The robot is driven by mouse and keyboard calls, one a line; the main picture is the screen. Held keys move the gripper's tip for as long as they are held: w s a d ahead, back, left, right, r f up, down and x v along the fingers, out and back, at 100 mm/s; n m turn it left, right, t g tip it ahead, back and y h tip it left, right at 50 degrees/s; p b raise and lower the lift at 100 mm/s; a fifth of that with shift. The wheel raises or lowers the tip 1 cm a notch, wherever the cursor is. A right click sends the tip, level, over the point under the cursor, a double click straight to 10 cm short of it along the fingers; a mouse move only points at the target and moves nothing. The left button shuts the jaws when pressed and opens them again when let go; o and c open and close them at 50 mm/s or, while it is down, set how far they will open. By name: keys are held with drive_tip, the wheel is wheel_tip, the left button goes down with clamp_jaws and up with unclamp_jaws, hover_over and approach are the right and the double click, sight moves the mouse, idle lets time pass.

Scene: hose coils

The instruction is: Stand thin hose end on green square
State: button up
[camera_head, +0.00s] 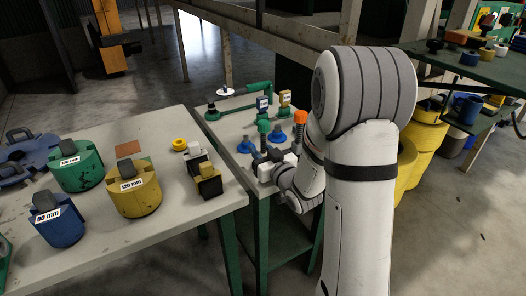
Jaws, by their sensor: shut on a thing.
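My gripper (275,157) is low over the small back table, seen past my forearm. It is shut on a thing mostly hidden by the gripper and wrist. A green-topped upright piece (263,127) and a ribbed orange-topped piece (300,117) stand up close by it. I cannot tell which of them, if either, is in the jaws, or which is the thin hose end. Two blue cone-like pieces (245,147) are beside and behind the gripper. No green square is clearly visible; a flat orange-brown square (128,149) lies on the left table.
A green pipe (255,88) with blue and yellow tags runs along the small table (226,132). The left table (191,222) holds green, yellow and blue labelled blocks, a yellow ring (179,144) and small blocks. Yellow barrels and shelving stand at right.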

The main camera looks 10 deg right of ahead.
drive_tip(key=shift+f+b, duration=0.2)
drive_tip(key=shift+b, duration=0.15)
drive_tip(key=o, duration=1.1)
drive_tip(key=shift+r+p, duration=0.15)
drive_tip(key=shift+p, duration=0.3)
drive_tip(key=b+v, duration=0.1)
drive_tip(key=v, duration=0.2)
drive_tip(key=f+b+v, duration=0.1)
drive_tip(key=b+v, duration=0.1)
drive_tip(key=shift+s+f, duration=0.2)
drive_tip(key=shift+s, duration=0.15)
drive_tip(key=shift+w+b, duration=0.15)
drive_tip(key=shift+b, duration=1.95)
